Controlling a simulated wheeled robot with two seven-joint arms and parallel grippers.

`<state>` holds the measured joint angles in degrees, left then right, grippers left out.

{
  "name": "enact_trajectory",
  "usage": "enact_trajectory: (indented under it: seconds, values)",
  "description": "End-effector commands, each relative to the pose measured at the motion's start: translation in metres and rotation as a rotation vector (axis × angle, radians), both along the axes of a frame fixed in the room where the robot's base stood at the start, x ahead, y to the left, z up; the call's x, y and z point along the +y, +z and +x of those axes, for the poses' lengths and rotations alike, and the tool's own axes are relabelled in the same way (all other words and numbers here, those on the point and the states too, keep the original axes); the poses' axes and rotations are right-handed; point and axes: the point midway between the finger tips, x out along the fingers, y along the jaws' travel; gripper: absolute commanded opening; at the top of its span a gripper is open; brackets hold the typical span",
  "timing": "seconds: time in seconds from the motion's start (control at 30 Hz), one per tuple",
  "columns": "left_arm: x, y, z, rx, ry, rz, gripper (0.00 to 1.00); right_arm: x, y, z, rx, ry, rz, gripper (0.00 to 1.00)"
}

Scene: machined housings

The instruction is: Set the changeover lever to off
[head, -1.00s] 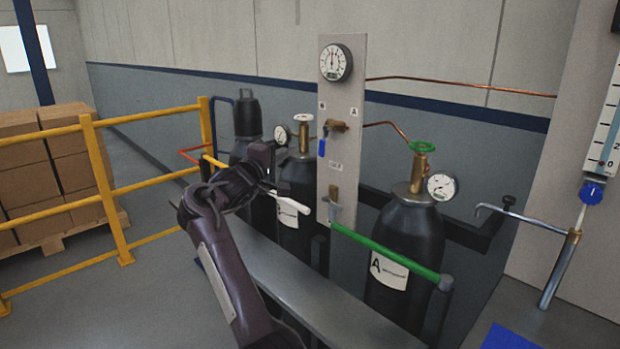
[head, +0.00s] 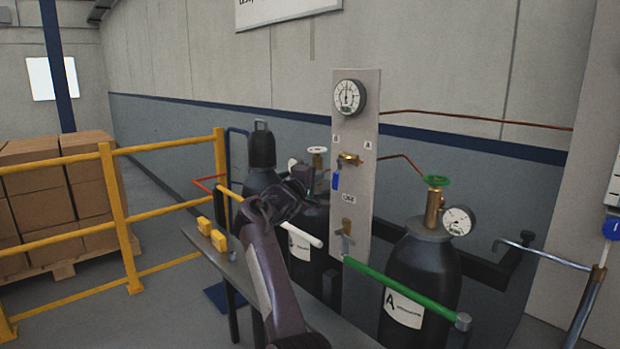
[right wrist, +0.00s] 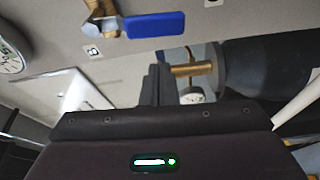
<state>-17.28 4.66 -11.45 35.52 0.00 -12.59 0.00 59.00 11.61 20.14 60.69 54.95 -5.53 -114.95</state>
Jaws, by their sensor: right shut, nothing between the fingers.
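The changeover lever is a blue handle (head: 336,181) on a brass valve (head: 349,159) on the grey upright panel. It hangs down at the valve's left side, below the small B and A labels. In the right wrist view the blue handle (right wrist: 155,25) lies across the top, beyond the fingertips. My right gripper (head: 312,173) is just left of the panel, close to the handle. Its fingers (right wrist: 155,84) are shut and empty, with a visible gap to the handle. My left gripper is out of view.
A gauge (head: 349,97) tops the panel, and a lower brass fitting (head: 347,228) sits under the lever. A bench (head: 232,262) holds yellow blocks. A yellow barrier (head: 112,190) stands left.

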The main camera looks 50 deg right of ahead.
Motion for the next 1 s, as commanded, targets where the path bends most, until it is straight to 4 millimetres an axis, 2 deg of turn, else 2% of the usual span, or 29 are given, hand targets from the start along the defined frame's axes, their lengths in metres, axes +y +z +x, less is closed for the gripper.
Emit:
enact_trajectory:
  seconds: [0.33, 0.77, 0.87, 1.0]
  values:
    - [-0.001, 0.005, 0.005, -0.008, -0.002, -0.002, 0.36, 0.003, -0.002, -0.026, 0.000, -0.001, -0.001, 0.00]
    - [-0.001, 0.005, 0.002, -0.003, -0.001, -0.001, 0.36, 0.004, -0.003, -0.030, 0.001, 0.000, -0.001, 0.00]
    - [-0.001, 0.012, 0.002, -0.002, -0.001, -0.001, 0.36, 0.004, 0.000, -0.031, 0.013, -0.001, 0.000, 0.00]
    - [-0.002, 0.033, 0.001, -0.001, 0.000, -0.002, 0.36, 0.004, 0.002, -0.037, 0.058, -0.001, 0.004, 0.00]
